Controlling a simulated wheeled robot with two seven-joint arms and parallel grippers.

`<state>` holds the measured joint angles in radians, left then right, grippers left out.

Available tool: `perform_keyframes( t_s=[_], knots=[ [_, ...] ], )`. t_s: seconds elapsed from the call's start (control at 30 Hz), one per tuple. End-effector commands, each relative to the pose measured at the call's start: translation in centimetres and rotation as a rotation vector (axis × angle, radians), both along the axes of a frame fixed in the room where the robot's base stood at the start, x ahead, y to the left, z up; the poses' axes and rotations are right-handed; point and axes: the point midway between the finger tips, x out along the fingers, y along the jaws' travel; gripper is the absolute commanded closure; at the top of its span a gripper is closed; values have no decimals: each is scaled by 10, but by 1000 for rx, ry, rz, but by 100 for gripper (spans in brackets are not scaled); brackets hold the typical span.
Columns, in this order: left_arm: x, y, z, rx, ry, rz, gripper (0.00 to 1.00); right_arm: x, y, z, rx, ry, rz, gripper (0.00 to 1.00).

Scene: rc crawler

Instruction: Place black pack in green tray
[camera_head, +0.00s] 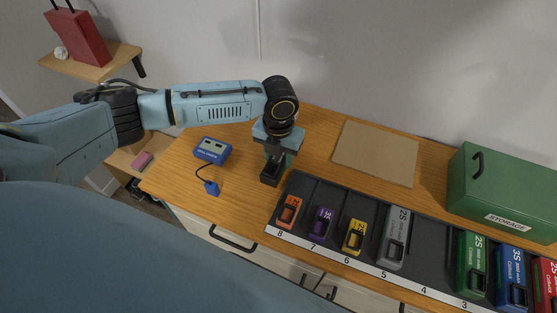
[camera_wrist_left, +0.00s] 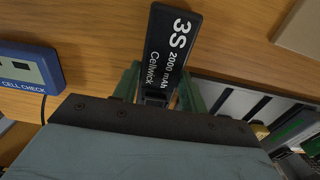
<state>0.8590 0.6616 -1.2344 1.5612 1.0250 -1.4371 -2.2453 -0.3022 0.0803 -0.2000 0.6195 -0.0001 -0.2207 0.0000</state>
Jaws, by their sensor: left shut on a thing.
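My left gripper (camera_head: 277,155) points down over the wooden table, beside the left end of the numbered rack. It is shut on the black pack (camera_head: 270,173), which hangs at the table near slot 8. In the left wrist view the black pack (camera_wrist_left: 168,58) sits between the green fingers, its label reading "3S 2000 mAh Cellwick". I cannot tell whether it touches the table. I do not make out a green tray in either view. My right gripper is not in view.
The dark numbered rack (camera_head: 428,285) holds several coloured packs; slot 4 is empty. A blue cell checker (camera_head: 212,150) with a cabled plug (camera_head: 211,188) lies to the left. A tan mat (camera_head: 376,153) and green storage box (camera_head: 505,190) stand behind the rack.

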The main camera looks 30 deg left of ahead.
Motion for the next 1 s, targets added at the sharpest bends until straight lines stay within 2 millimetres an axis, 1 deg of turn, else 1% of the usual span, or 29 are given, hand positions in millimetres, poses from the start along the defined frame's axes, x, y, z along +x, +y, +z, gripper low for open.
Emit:
perform_keyframes(
  t_s=[0.17, 0.27, 0.37, 0.5, 0.6, 0.7, 0.83, 1.0],
  knots=[
    [1, 0, 3, -1, -2, 0, 95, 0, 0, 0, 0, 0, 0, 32],
    [2, 0, 13, -2, -4, 0, 95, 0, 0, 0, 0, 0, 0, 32],
    [2, 0, 32, -2, -6, -1, 95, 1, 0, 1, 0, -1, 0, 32],
    [2, 0, 62, -2, -6, 0, 95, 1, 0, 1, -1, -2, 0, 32],
    [2, 0, 79, -2, -6, 0, 95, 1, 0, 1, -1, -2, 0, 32],
    [1, 0, 92, -2, -4, 1, 95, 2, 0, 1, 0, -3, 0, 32],
    [1, 0, 100, -1, -2, 1, 95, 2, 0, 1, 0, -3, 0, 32],
    [1, 0, 101, -2, -2, 56, 95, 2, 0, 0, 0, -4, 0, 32]
  ],
)
